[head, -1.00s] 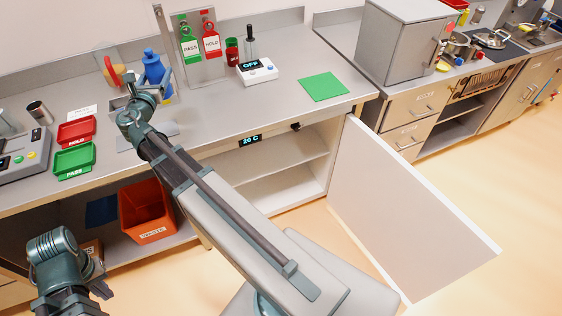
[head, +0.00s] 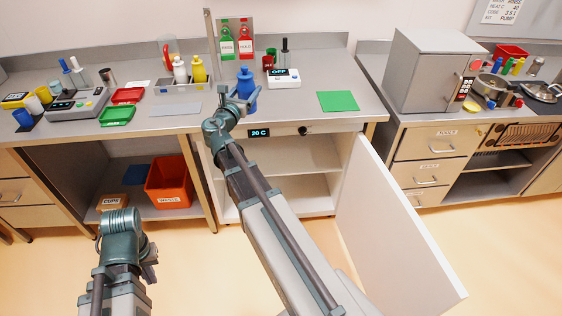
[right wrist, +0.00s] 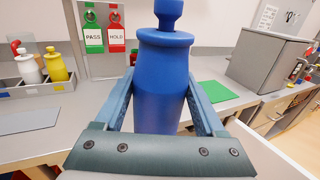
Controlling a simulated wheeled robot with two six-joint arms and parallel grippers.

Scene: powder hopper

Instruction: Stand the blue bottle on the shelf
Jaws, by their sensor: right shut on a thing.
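The blue bottle (head: 246,90) is upright between the fingers of my right gripper (head: 238,104), at the front of the bench. The right wrist view shows the bottle (right wrist: 163,82) close up, with a finger of the right gripper (right wrist: 163,108) on each side; its base is hidden. The cabinet under the bench stands open, with a white inner shelf (head: 300,173) below the "20 C" display. My right arm hides part of the cabinet. My left gripper (head: 150,262) is low at the left, away from the bench; its fingers are too unclear to read.
The open cabinet door (head: 395,225) sticks out to the right of the opening. A white device reading OFF (head: 284,80), a green mat (head: 338,101) and a grey tray with white and yellow bottles (head: 180,86) stand on the bench. An orange waste bin (head: 169,182) is below left.

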